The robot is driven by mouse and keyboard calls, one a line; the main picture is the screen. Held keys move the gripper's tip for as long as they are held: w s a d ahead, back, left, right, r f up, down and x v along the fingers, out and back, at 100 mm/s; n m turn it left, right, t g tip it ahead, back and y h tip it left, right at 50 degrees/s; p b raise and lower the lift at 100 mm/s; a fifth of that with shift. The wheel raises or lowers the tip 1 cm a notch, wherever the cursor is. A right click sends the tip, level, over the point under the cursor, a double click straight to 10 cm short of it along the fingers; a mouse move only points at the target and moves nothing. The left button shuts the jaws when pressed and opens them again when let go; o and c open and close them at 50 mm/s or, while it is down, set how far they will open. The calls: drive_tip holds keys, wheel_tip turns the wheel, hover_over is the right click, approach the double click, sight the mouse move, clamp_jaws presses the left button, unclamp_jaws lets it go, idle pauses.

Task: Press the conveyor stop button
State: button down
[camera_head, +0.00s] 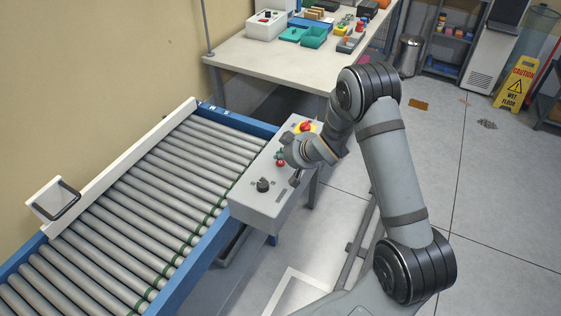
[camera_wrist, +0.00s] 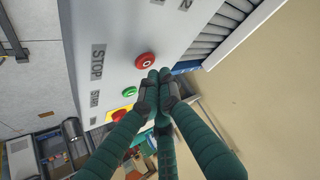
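The control box (camera_head: 258,201) stands beside the conveyor. In the wrist view, a round red button marked with a ring (camera_wrist: 145,62) lines up with the printed STOP label (camera_wrist: 98,62). A green button (camera_wrist: 130,92) lines up with the START label. In the head view the red button (camera_head: 280,162) shows below my gripper (camera_head: 283,155), which is over the panel. In the wrist view my gripper (camera_wrist: 159,73) has its dark green fingers together, with nothing seen between them. The fingertips are right beside the red button; contact cannot be told.
A red emergency button on a yellow plate (camera_head: 305,126) sits at the box's far end, and a black knob (camera_head: 263,184) at its near end. The roller conveyor (camera_head: 150,190) runs along the left. A table (camera_head: 290,58) with bins stands behind.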

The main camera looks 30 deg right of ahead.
sight(281, 164)
drive_tip(key=shift+r+p, duration=1.75)
drive_tip(key=shift+r, duration=0.8)
drive_tip(key=shift+f, duration=0.1)
drive_tip(key=shift+f+b, duration=0.7)
drive_tip(key=shift+f, duration=0.1)
drive_tip(key=r+p, duration=0.1)
drive_tip(key=p, duration=0.2)
drive_tip(key=shift+r, duration=0.15)
wheel_tip(281, 164, up, 4)
drive_tip(key=p, duration=0.3)
drive_tip(key=shift+r, duration=0.1)
